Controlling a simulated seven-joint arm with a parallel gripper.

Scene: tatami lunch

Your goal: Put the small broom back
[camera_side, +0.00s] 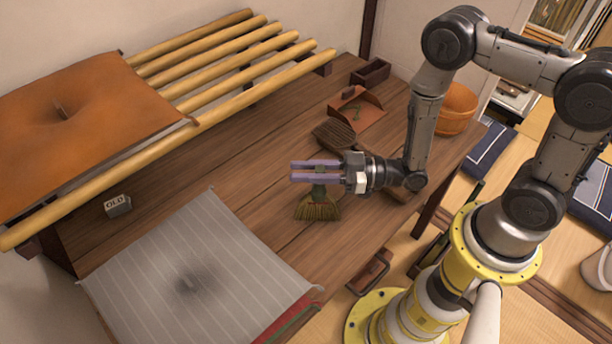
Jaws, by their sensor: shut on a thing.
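The small broom (317,208) has tan bristles fanning downward and a green upper part. It is upright over the wooden table (250,165), near the middle. My gripper (316,172) has long purple fingers pointing left and is shut on the broom's upper part. The fingers hide much of its handle. I cannot tell whether the bristle tips touch the table or hang just above it.
An orange-brown dustpan-like tray (357,108) and a small dark box (370,72) lie at the back right. A dark ribbed piece (334,138) lies behind my gripper.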

